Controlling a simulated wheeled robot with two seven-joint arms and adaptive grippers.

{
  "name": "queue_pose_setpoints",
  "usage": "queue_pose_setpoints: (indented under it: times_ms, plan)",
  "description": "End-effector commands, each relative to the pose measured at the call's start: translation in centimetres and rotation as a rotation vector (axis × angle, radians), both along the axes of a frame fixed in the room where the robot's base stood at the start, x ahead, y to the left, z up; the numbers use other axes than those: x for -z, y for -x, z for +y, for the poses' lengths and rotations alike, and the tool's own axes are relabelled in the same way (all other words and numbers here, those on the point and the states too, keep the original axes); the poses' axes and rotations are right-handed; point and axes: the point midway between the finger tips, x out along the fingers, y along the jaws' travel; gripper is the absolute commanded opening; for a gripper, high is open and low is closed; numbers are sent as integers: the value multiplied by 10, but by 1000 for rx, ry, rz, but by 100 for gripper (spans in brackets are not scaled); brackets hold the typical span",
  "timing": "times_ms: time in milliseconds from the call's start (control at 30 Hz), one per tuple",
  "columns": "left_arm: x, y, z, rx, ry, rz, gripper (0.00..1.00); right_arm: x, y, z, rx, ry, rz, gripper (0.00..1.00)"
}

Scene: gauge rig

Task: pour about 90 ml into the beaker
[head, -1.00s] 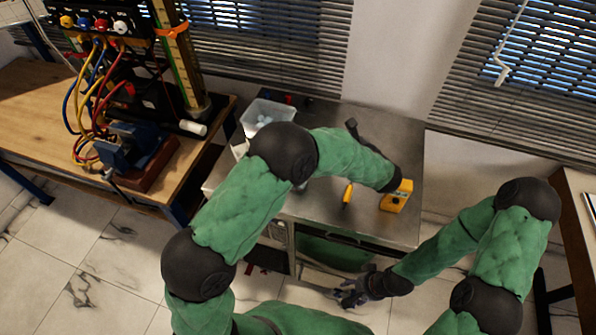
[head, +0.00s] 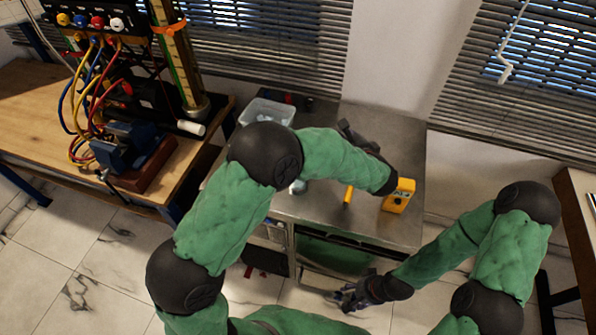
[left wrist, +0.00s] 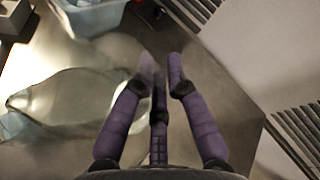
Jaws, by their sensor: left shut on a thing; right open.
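My left gripper (left wrist: 162,65) is over the steel bench and shut on a clear vessel (left wrist: 60,98). In the left wrist view the vessel reaches from the fingers to the left, with a pale patch near the fingers. I cannot tell how much liquid it holds. In the head view this gripper (head: 350,131) is dark and the vessel in it does not show clearly. A small clear piece (head: 298,187) shows beside my left arm on the bench; I cannot tell if it is the beaker. My right gripper (head: 352,295) is open and low in front of the bench.
The steel bench (head: 395,150) carries a clear bin (head: 268,112) at its back left, a yellow meter (head: 399,196) and a yellow-handled tool (head: 348,194) near the front. A wooden table (head: 35,105) with cabled equipment stands left. Window blinds are behind the bench.

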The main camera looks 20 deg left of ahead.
Motion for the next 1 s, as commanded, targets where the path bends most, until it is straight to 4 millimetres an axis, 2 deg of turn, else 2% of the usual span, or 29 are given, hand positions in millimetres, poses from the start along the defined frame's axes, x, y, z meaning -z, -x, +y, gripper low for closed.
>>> queue_pose_setpoints:
  times_ms: [1000]
  plan:
    - [-2, 1, 1, 1, 32, -42, 0, 8, 0, 0, 0, 0, 0, 54]
